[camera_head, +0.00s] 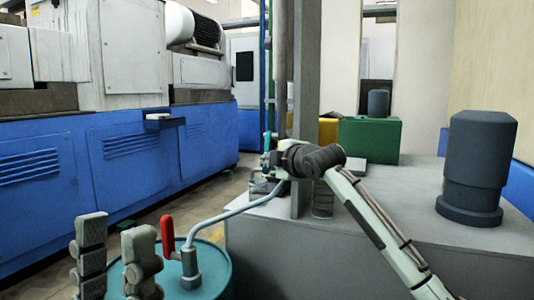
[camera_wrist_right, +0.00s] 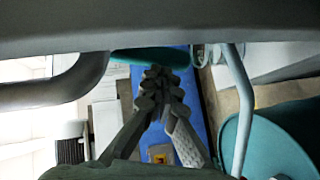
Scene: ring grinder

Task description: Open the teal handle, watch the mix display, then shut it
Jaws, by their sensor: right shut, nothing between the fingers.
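The teal handle (camera_wrist_right: 150,57) shows in the right wrist view as a rounded bar just beyond my right fingertips. In the head view a small teal piece (camera_head: 267,140), probably the same handle, stands on the pipes beside the grey post. My right gripper (camera_wrist_right: 161,82) has its fingers together with nothing between them. Its tips are close to the handle; I cannot tell whether they touch it. In the head view the right gripper (camera_head: 268,167) is small and partly hidden by its own wrist. My left gripper (camera_head: 116,240) is open and empty at the lower left. I cannot make out the mix display.
A teal drum (camera_head: 215,275) with a red lever (camera_head: 167,236) and a bent grey pipe (camera_head: 235,211) stands close to my left gripper. A grey platform (camera_head: 290,255) carries a dark cylinder (camera_head: 476,165) and a green box (camera_head: 370,138). A blue machine (camera_head: 60,185) fills the left.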

